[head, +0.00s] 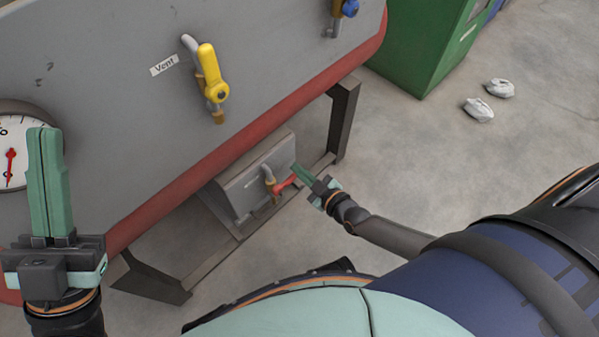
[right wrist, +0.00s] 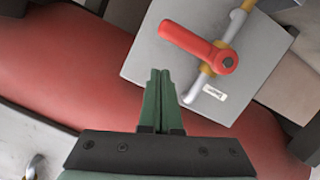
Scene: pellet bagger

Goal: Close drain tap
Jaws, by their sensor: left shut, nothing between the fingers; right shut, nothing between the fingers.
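The drain tap has a red lever handle (head: 284,184) on a brass and grey pipe, low on a grey box under the machine. In the right wrist view the red handle (right wrist: 195,44) points left from its pivot, across the pipe, beside a small label (right wrist: 214,92). My right gripper (head: 296,170) is shut and empty close to the handle. In the right wrist view its green fingertips (right wrist: 160,74) lie below and left of the handle, seemingly apart from it. My left gripper (head: 43,133) is shut and empty, raised at the left in front of the machine.
A yellow-handled valve (head: 211,75) labelled Vent and a gauge (head: 12,155) are on the grey panel above. A blue-handled valve (head: 350,8) is at the top. The red lower edge (head: 225,148) and a dark frame leg (head: 343,118) flank the tap. Concrete floor (head: 420,150) is open at right.

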